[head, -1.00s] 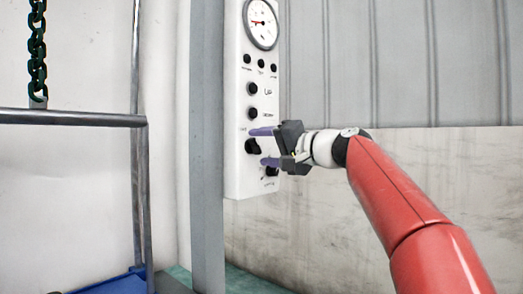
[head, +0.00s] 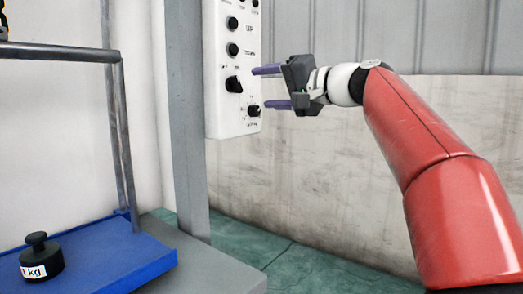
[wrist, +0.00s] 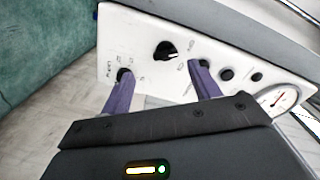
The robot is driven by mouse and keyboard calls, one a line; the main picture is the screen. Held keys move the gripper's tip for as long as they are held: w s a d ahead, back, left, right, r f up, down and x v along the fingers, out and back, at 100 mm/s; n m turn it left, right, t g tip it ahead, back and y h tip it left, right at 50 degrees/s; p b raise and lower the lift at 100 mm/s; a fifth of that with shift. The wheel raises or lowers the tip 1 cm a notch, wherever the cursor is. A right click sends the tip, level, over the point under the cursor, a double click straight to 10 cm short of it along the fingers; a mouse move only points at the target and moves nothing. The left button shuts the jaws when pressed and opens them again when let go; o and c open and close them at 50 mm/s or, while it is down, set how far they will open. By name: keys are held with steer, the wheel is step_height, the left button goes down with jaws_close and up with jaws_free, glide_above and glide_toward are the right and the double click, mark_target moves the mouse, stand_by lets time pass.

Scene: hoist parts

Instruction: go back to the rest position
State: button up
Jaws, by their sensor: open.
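My gripper (head: 268,87) is open and empty, with its two purple fingers pointing left at the white control panel (head: 215,85). In the head view the fingers are at the panel's right edge, level with its lower knobs. In the wrist view my gripper (wrist: 160,90) has its fingers apart in front of the panel (wrist: 145,45). A large black knob (wrist: 166,50) shows between the fingers, and a smaller knob (wrist: 124,75) shows close to the left finger. I cannot tell how far the fingertips are from the panel face.
A grey post (head: 183,130) stands left of the panel. A blue platform (head: 140,259) with a black 1 kg weight (head: 40,257) is at the lower left, under a metal frame (head: 60,52). Green floor (head: 290,255) shows below. A gauge (wrist: 281,98) is on the panel.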

steer(key=s+d+f+g+h+p, duration=0.1)
steer(key=s+d+f+h, duration=0.3)
steer(key=s+f, duration=0.6)
steer(key=s+d+f+n+g+h+p, duration=0.1)
steer(key=s+d+f+g+h+p, duration=0.1)
steer(key=s+f, duration=0.8)
steer(key=s+d+f+g+h+p, duration=0.2)
steer(key=s+d+f+h, duration=0.4)
steer(key=f, duration=1.1)
steer(key=s+h+p, duration=0.1)
steer(key=s+h, duration=0.1)
steer(key=s, duration=0.2)
steer(key=shift+s+d+f+p, duration=0.15)
steer(key=shift+f+p, duration=0.1)
steer(key=shift+p, duration=0.1)
